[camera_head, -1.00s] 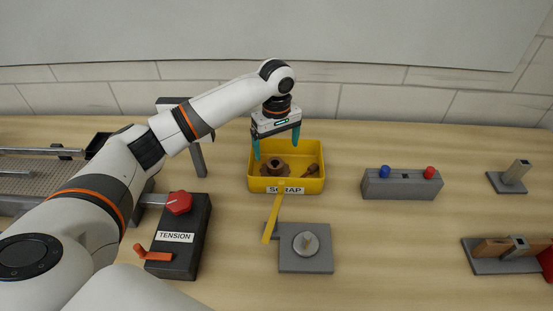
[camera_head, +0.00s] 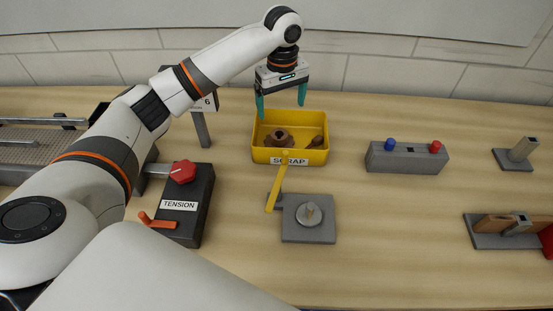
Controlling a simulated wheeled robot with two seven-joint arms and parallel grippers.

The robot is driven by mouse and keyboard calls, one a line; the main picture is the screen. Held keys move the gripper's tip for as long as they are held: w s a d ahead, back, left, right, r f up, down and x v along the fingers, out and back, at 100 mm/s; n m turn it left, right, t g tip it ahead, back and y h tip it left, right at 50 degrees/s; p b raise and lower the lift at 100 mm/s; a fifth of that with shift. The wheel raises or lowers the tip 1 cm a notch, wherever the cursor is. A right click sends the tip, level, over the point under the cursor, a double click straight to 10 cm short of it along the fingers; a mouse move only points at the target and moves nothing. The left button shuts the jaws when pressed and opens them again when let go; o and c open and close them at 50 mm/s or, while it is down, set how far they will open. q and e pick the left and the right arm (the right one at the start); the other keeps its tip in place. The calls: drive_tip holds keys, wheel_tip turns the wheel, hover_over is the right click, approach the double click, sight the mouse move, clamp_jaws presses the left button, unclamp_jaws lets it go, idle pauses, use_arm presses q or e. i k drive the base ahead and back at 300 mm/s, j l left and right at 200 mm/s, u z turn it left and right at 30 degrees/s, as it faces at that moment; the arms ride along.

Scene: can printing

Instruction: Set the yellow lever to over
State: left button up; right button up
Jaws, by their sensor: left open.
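The yellow lever (camera_head: 273,195) is a flat bar at the left side of a grey base plate (camera_head: 318,232) with a round post. It leans up toward the front of the scrap bin, and its lower end points toward me. My left gripper (camera_head: 281,106) is open, with teal fingers pointing down. It is empty and hangs above the back of the yellow scrap bin (camera_head: 261,154), well behind and above the lever. My right gripper is not in view.
The scrap bin holds brown parts. A black tension box (camera_head: 202,225) with a red knob (camera_head: 182,171) and orange lever (camera_head: 158,222) stands left. A grey block (camera_head: 407,160) with blue and red buttons stands right. Table between is clear.

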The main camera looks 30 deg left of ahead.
sight(278, 180)
drive_tip(key=k, duration=2)
